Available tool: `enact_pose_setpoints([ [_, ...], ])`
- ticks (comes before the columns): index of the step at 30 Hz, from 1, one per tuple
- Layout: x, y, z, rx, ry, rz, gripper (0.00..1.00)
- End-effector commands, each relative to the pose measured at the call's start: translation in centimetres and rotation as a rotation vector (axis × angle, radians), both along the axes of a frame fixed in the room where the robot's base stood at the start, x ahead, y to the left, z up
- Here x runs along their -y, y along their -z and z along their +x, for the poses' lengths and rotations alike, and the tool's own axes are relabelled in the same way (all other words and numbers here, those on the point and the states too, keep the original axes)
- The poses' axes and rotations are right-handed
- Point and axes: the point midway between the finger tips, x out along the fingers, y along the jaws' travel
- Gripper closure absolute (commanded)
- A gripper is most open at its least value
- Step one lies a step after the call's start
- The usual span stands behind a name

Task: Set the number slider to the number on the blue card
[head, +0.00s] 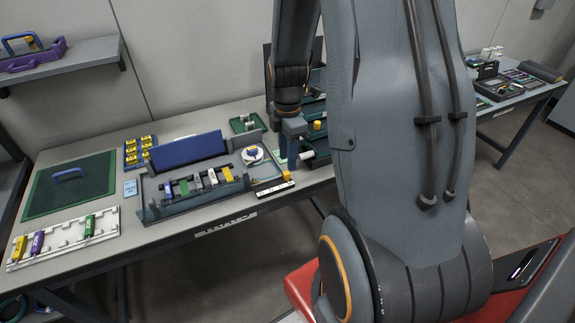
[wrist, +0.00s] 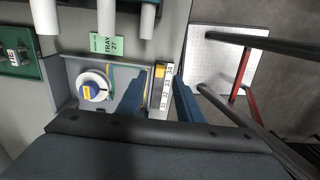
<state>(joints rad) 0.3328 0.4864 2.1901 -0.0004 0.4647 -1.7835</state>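The number slider is a narrow white strip with printed numbers (wrist: 165,92) and a yellow part at its upper end in the wrist view. In the head view the strip (head: 275,190) lies at the front right edge of the grey tray. A small light-blue card (head: 130,188) lies left of that tray; its print is too small to read. My gripper (wrist: 158,100) shows two blue fingers spread apart, with the strip visible between them. Nothing is held. In the head view my gripper (head: 289,152) is above the bench, behind the strip; the height gap is unclear.
The grey tray (head: 150,213) holds several coloured pieces and a white round dial (head: 252,155). A green mat (head: 50,200) and white rack (head: 60,243) lie on the left.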

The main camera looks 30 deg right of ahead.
Motion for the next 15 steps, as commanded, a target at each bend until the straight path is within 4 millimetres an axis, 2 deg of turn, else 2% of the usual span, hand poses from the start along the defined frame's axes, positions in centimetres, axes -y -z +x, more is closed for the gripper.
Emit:
enact_pose_setpoints([
  [6, 0.1, -2.3, 0.1, 0.002, 0.000, 0.000, 0.67],
  [15, 0.0, -2.8, 0.0, -0.001, 0.001, 0.000, 0.67],
])
